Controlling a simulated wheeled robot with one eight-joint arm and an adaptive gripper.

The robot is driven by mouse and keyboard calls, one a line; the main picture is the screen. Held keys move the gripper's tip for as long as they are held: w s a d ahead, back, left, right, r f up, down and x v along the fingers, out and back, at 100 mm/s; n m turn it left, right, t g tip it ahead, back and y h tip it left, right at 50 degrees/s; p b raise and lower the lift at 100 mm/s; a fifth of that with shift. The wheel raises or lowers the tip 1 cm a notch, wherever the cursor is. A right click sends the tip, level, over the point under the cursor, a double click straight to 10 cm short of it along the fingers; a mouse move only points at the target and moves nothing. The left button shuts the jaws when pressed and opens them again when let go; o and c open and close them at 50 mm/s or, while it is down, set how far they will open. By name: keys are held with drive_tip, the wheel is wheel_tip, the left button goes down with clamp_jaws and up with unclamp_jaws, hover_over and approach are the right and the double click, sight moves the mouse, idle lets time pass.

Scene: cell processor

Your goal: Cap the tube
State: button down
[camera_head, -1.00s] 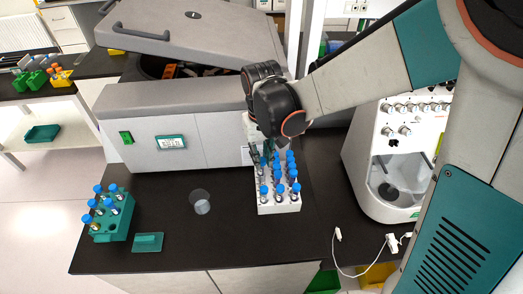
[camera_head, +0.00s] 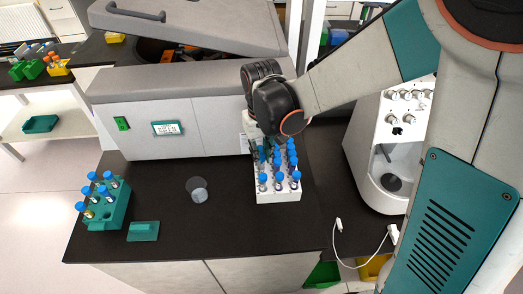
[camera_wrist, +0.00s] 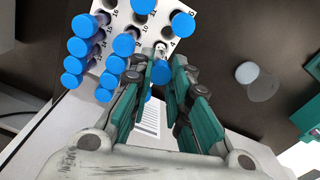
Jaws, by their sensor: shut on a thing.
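My gripper (camera_wrist: 161,66) is shut on a blue cap (camera_wrist: 160,74), seen between its teal-padded fingers in the wrist view. Just beyond the cap, a pale open tube top (camera_wrist: 160,47) shows at the edge of the white rack (camera_head: 278,197). I cannot tell whether cap and tube touch. Several other tubes in the rack wear blue caps (camera_wrist: 183,24). In the head view my gripper (camera_head: 266,147) reaches down at the rack's rear left, and my wrist hides the held cap and the tube.
A teal rack (camera_head: 108,215) with blue-capped tubes stands at the left, beside a flat teal piece (camera_head: 143,231). A clear cup (camera_head: 198,190) stands mid-bench. A large grey machine (camera_head: 200,143) is behind the rack and a white device (camera_head: 375,150) to its right.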

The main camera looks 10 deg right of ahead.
drive_tip(key=shift+f+b, duration=0.3)
drive_tip(key=shift+b, duration=0.15)
drive_tip(key=shift+f, duration=0.3)
idle(0.4)
drive_tip(key=shift+f+b, duration=0.5)
drive_tip(key=shift+b, duration=0.25)
drive_tip(key=m, duration=0.4)
drive_tip(key=shift+b, duration=0.35)
drive_tip(key=shift+m, duration=1.2)
